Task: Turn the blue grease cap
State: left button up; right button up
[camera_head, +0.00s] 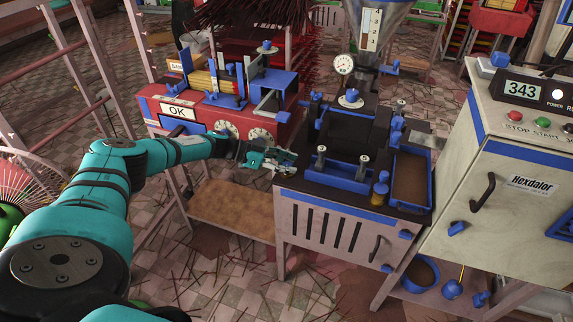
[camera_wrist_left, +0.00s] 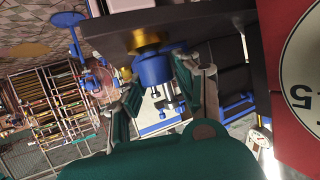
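A blue cap (camera_wrist_left: 152,68) on a brass-coloured collar (camera_wrist_left: 150,41) shows in the left wrist view, against a dark plate and between the fingers of my left gripper (camera_wrist_left: 160,86). The fingers stand apart. I cannot tell whether either touches the cap. In the head view my left gripper (camera_head: 278,160) is at the left edge of the black-topped machine, beside the red unit. A blue cap (camera_head: 381,187) on a brass cup stands on that machine's right side in the head view. I cannot tell whether it is the same cap. My right gripper is not in view.
The red unit (camera_head: 155,105) with dials and an OK screen stands close to my left gripper. A blue-rimmed tray (camera_head: 428,207) and upright knobs (camera_head: 321,158) are on the machine. A white cabinet (camera_head: 500,180) stands at right. The brown shelf (camera_head: 232,208) below is bare.

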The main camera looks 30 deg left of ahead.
pick_arm(q)
jog(key=o, duration=0.3)
jog(key=shift+o, duration=0.2)
jog(key=v, duration=1.2)
